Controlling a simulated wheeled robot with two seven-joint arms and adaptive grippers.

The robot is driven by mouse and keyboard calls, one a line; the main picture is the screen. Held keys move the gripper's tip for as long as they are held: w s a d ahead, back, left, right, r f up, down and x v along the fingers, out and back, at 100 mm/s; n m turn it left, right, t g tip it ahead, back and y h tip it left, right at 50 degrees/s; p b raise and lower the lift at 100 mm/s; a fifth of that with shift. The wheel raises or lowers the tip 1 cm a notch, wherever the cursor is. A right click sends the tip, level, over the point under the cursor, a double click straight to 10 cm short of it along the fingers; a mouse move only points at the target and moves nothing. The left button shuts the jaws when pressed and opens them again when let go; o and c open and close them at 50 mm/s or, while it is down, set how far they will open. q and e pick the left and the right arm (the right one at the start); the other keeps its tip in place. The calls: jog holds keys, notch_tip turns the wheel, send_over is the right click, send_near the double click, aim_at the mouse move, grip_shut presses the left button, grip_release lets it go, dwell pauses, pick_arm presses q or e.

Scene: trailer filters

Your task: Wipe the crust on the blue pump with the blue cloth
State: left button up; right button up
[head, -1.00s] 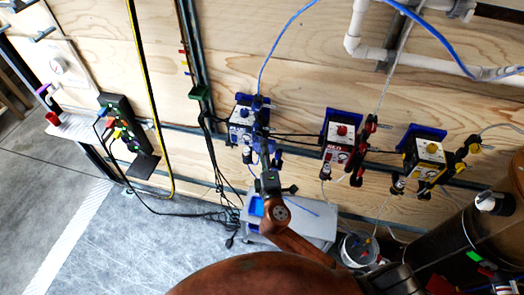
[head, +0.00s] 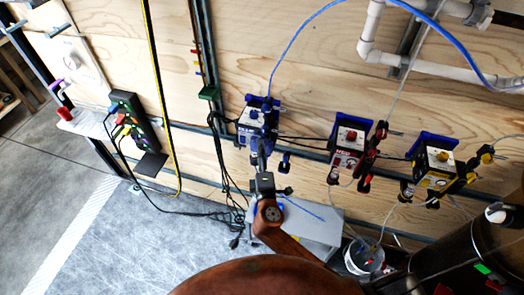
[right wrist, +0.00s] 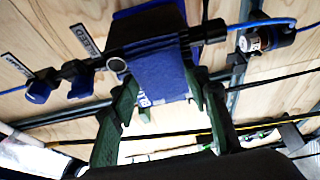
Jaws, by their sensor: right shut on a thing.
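The blue pump (head: 256,112) is mounted on the wooden wall, left of the red and yellow pumps. My right gripper (head: 262,150) is right in front of it, below its face. In the right wrist view the gripper (right wrist: 161,80) is shut on the blue cloth (right wrist: 160,75), which lies against or just before the pump (right wrist: 150,20). Part of a label on the pump shows beside the cloth. Whether the cloth presses on the pump is unclear. I cannot make out the crust. My left gripper is in neither view.
The red pump (head: 348,140) and yellow pump (head: 436,158) hang to the right. A grey box (head: 318,228) and a white bucket (head: 364,256) stand below. Cables and a blue hose (head: 290,45) run near the pump. A power strip (head: 138,125) is at left.

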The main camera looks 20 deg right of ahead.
jog(key=shift+s+a, duration=0.75)
jog(key=shift+s, duration=0.35)
jog(key=shift+s+a, duration=0.75)
jog(key=shift+s, duration=0.35)
jog(key=shift+s+a, duration=0.45)
jog(key=shift+s, duration=0.2)
jog(key=shift+s+a, duration=0.4)
jog(key=shift+s, duration=0.2)
jog(key=shift+w, duration=0.1)
jog(key=w+d, duration=0.3)
jog(key=w, duration=0.2)
jog(key=shift+d+p, duration=0.35)
jog(key=shift+w+d, duration=0.3)
jog(key=shift+w, duration=0.2)
jog(key=shift+w+d, duration=0.3)
jog(key=shift+w, duration=0.2)
